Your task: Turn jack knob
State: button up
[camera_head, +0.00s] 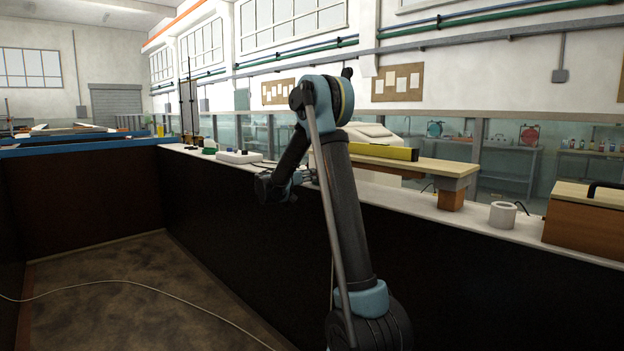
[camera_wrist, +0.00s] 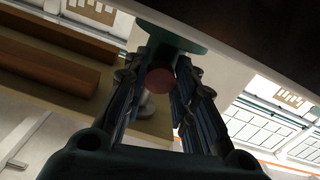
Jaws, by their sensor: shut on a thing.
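In the wrist view, my gripper (camera_wrist: 167,60) has its two dark fingers on either side of a dark green round part (camera_wrist: 172,32), which looks like the jack knob. The fingertips meet its narrower lower portion. The green part has a wide disc and sits against a dark surface. A dull red round face (camera_wrist: 158,82) shows between the fingers; I cannot tell what it belongs to. In the head view, my gripper (camera_head: 308,176) is small and partly behind my arm, just above the pale ledge. The knob is hidden there.
The pale ledge (camera_head: 390,192) runs along the dark flume wall. On it are a white power strip (camera_head: 239,157), a grey ring (camera_head: 502,214) and a wooden box (camera_head: 588,222). A wooden board (camera_head: 440,168) carries a yellow level (camera_head: 380,152). The flume floor (camera_head: 120,290) has a loose cable.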

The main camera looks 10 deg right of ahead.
jog(key=shift+n, duration=0.9)
jog(key=o, duration=1.1)
jog(key=shift+a, duration=0.1)
jog(key=v, duration=1.2)
jog(key=shift+w, duration=0.1)
